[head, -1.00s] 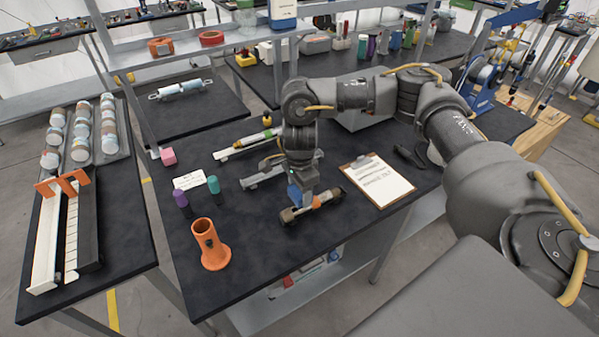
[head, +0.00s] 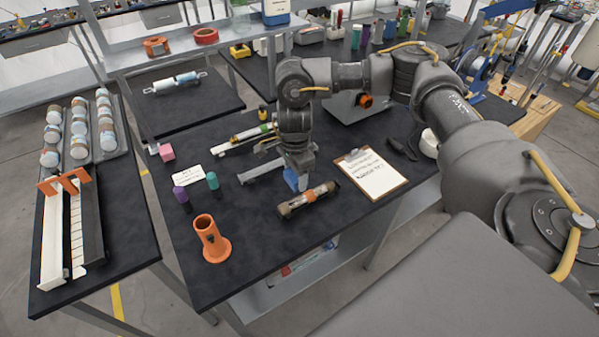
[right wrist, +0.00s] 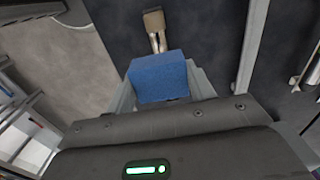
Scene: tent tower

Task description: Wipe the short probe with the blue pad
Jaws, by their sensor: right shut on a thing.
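The short probe (head: 308,199), a clear tube with brown end caps and an orange band, lies on the dark table in the head view. My right gripper (head: 292,183) points down just behind it and is shut on the blue pad (head: 290,179). In the right wrist view the blue pad (right wrist: 160,78) sits between the fingers, and a brown-ended piece (right wrist: 153,20), seemingly one end of the short probe, shows beyond it. Whether pad and probe touch is hard to tell. My left gripper is not in view.
A grey cradle (head: 262,172) and a longer probe (head: 250,134) lie behind. A clipboard (head: 370,175) is at the right. An orange holder (head: 210,240), purple bottle (head: 181,195) and teal bottle (head: 212,181) stand at the left. The table's front edge is close to the short probe.

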